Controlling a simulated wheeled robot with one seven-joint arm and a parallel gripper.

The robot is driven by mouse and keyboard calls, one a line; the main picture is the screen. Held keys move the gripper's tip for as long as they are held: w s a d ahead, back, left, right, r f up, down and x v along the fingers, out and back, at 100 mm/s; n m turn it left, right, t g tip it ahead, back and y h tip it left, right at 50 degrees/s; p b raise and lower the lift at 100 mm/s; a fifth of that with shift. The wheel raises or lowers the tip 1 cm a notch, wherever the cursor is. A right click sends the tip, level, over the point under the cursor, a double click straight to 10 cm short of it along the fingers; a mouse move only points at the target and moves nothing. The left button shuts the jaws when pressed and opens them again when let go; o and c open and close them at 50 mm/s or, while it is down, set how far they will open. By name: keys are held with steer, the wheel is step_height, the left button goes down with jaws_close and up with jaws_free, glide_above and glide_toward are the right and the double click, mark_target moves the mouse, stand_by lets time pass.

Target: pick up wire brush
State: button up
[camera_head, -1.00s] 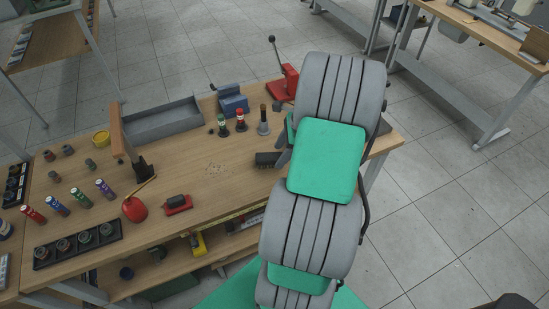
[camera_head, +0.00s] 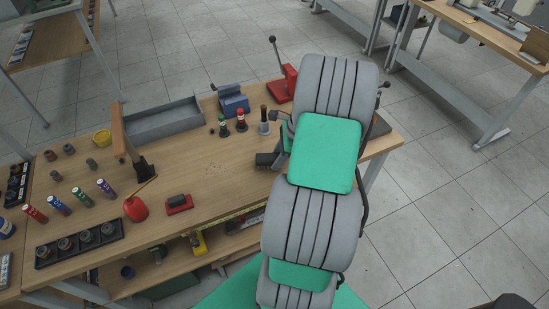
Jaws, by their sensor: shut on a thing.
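The wire brush (camera_head: 266,160) shows as a small dark block with a ribbed or bristled side, at the front right of the wooden workbench. My gripper (camera_head: 279,153) is at the brush's right end, shut on it. My arm's grey and green links hide most of the gripper and part of the brush's right end. I cannot tell whether the brush is clear of the bench top.
A grey dark-topped cylinder (camera_head: 264,121), a red-topped bottle (camera_head: 241,121) and a green-topped bottle (camera_head: 223,127) stand just behind the brush. A blue vise (camera_head: 233,102) and red lever press (camera_head: 287,84) are farther back. The bench to the left is bare (camera_head: 205,150).

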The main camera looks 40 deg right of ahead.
jaws_close()
steer(key=shift+r, duration=0.55)
steer(key=s+a+r+b, duration=0.1)
steer(key=s+a+r, duration=0.7)
steer(key=s+r, duration=0.3)
steer(key=shift+a+r, duration=0.25)
steer(key=shift+r, duration=0.2)
